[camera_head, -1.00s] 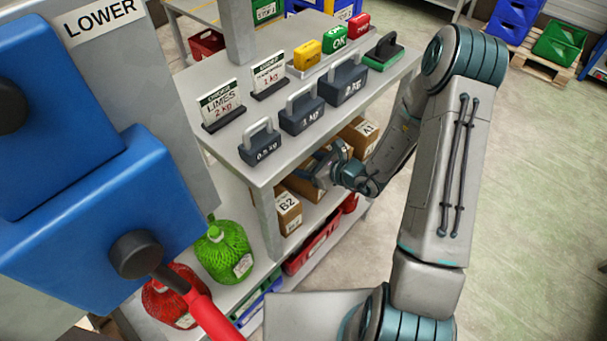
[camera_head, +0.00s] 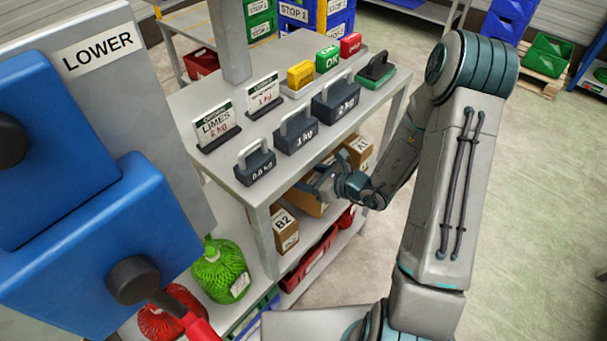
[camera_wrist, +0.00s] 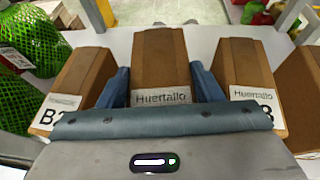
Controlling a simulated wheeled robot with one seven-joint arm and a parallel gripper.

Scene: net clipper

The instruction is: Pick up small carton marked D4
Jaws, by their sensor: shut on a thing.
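My gripper (camera_wrist: 164,85) is shut on a brown carton (camera_wrist: 160,55) in the middle of the wrist view, one blue finger on each side. Its label reads "Huertallo"; the gripper body hides the rest, so I cannot read its mark. In the head view my gripper (camera_head: 330,186) is at the shelf under the worktop, with the held carton (camera_head: 304,203) partly behind it. I cannot tell whether this carton is clear of the shelf.
A carton marked B2 (camera_wrist: 76,85) stands left of the held one. Another carton (camera_wrist: 246,80), its mark ending in 8, stands close on the right. A carton marked A1 (camera_head: 361,148) is farther along. The worktop (camera_head: 300,165) with weights overhangs the shelf.

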